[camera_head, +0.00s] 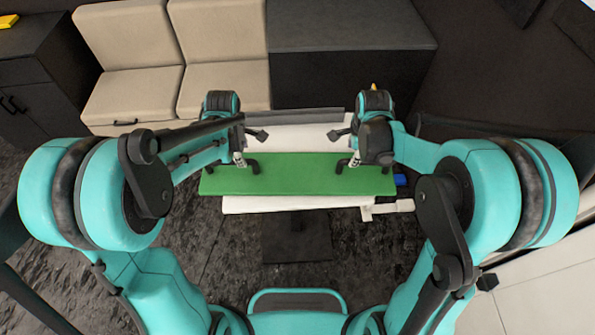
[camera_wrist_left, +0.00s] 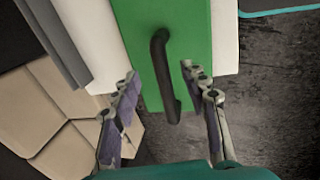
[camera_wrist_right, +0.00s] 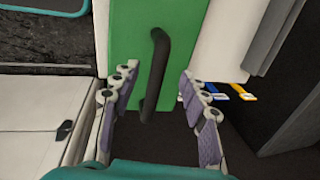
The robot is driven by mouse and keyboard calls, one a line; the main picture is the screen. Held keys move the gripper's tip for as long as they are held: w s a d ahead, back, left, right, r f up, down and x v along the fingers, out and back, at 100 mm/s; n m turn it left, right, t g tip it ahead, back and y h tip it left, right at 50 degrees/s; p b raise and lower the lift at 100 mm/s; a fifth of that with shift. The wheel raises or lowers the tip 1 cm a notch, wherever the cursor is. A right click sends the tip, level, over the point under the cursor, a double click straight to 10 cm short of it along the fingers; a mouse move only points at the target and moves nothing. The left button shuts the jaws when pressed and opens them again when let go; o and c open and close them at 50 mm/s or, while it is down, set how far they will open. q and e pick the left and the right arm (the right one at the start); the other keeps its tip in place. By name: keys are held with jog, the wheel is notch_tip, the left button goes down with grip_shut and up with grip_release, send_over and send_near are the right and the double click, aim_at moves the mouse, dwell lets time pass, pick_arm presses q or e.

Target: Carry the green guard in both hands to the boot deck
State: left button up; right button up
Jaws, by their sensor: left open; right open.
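The green guard (camera_head: 297,176) is a long flat green board lying across a white surface in front of me, with a black handle near each end. My left gripper (camera_head: 240,158) is open at the left handle (camera_wrist_left: 162,75), which stands between its spread fingers (camera_wrist_left: 155,95) in the left wrist view. My right gripper (camera_head: 354,158) is open at the right handle (camera_wrist_right: 155,75), which stands between its spread fingers (camera_wrist_right: 158,90) in the right wrist view. The boot deck cannot be made out for certain.
A white surface (camera_head: 290,203) shows under the guard, with a grey bar (camera_head: 295,115) at its far side. A blue item (camera_head: 400,180) is by the guard's right end. Beige seats (camera_head: 130,95) and a dark grey-topped box (camera_head: 350,35) stand beyond.

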aim_at(349, 160)
pick_arm(q)
jog(key=f, duration=0.2)
jog(key=w+f, duration=0.1)
jog(key=f, duration=0.4)
jog(key=shift+w+f, duration=0.25)
jog(key=shift+w, duration=0.05)
pick_arm(e)
jog(key=f, duration=0.2)
jog(key=w+f, duration=0.1)
jog(key=f, duration=0.4)
jog(key=shift+w+f, duration=0.25)
jog(key=shift+w, duration=0.05)
pick_arm(q)
grip_shut()
pick_arm(e)
grip_shut()
